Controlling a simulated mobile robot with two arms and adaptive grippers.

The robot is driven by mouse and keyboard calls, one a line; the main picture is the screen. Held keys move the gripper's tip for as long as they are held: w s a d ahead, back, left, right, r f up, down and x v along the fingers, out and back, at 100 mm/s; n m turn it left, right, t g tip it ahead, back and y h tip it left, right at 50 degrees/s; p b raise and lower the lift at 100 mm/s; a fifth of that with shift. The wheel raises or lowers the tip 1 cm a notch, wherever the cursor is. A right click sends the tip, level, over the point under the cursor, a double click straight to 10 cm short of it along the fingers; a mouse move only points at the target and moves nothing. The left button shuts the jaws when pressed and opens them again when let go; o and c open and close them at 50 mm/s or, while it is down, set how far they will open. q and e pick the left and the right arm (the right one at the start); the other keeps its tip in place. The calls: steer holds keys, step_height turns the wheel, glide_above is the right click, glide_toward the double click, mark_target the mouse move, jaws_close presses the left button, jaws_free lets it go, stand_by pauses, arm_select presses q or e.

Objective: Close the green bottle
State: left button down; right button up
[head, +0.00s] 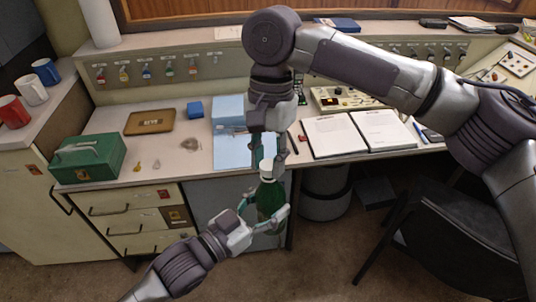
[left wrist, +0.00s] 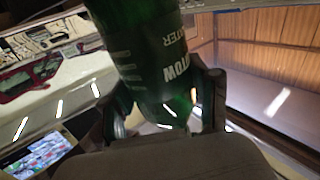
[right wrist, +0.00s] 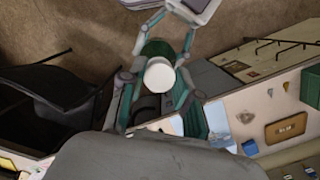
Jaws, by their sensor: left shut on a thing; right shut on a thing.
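The green bottle (head: 268,200) is upright in front of the desk edge, held in the air. My left gripper (head: 264,208) is shut around its body from below left. In the left wrist view the bottle (left wrist: 155,60) with white lettering lies between the fingers. The white cap (head: 267,167) is at the bottle's top, and my right gripper (head: 267,158) is shut on it from above. The right wrist view shows the round cap (right wrist: 159,75) over the bottle's mouth, between the fingers. The cap hides the mouth; I cannot tell whether it is fully seated.
The desk (head: 170,180) behind holds a green metal box (head: 88,158), a brown tray (head: 150,122), blue sheets (head: 232,150) and an open binder (head: 360,131). Mugs (head: 32,90) stand at the left. A dark chair (head: 440,225) is at the right. A bin (head: 326,195) is under the desk.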

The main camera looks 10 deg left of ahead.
steer(key=shift+f, duration=0.25)
steer(key=m, duration=0.6)
steer(key=shift+m+t+y, duration=0.3)
steer(key=shift+t+y, duration=0.1)
steer(key=m, duration=0.4)
steer(key=shift+r+m+t, duration=0.1)
steer(key=shift+m+t, duration=0.3)
steer(key=shift+m, duration=0.9)
steer(key=o, duration=0.7)
